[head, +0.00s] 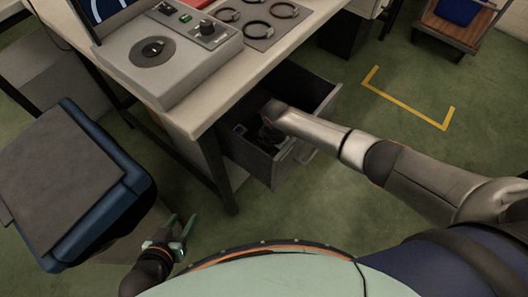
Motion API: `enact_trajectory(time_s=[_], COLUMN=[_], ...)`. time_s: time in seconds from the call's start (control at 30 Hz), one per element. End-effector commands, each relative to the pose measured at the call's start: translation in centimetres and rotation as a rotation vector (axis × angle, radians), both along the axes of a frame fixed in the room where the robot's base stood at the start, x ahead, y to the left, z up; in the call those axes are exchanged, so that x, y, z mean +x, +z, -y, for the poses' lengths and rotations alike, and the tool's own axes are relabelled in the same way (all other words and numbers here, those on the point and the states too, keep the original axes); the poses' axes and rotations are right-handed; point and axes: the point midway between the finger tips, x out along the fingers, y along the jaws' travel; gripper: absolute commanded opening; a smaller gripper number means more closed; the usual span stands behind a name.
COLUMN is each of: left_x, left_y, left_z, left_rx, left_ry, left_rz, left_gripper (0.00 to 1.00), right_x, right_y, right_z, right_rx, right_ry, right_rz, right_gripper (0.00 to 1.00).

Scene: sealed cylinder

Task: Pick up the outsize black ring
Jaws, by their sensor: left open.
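Several black rings (256,29) lie on a grey plate (266,41) on the desk at the top. They look close in size, and I cannot tell which one is outsize. My left gripper (182,229) is open and empty at the lower left, above the floor and well away from the rings. My right arm reaches from the right into an open drawer (263,168) under the desk. Its gripper (266,134) is dark and mostly hidden there, among small dark shapes. I cannot see its fingers or whether it holds anything.
A grey console (172,72) with a dark round disc (153,50) stands on the desk (205,113) left of the plate. A blue seat (139,185) with a grey top is at the left. A yellow floor marking (405,104) lies on open green floor at the right.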

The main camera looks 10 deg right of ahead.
Motion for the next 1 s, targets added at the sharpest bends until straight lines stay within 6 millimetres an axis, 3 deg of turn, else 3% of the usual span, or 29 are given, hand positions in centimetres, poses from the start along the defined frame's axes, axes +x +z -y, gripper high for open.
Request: enact_trajectory(time_s=[0.07, 0.47, 1.0], left_x=[0.02, 0.25, 0.36], left_y=[0.07, 0.23, 0.42], left_z=[-0.04, 0.02, 0.23], left_rx=[0.001, -0.002, -0.005], left_ry=[0.000, 0.000, -0.003], left_rz=[0.001, 0.009, 0.012], left_gripper=[0.50, 0.50, 0.50], right_x=[0.02, 0.01, 0.00], right_y=[0.06, 0.06, 0.22], right_z=[0.00, 0.04, 0.08], right_rx=[0.000, 0.000, -0.001], right_ry=[0.000, -0.001, -0.001], right_rz=[0.000, 0.000, 0.000], right_gripper=[0.44, 0.00, 0.00])
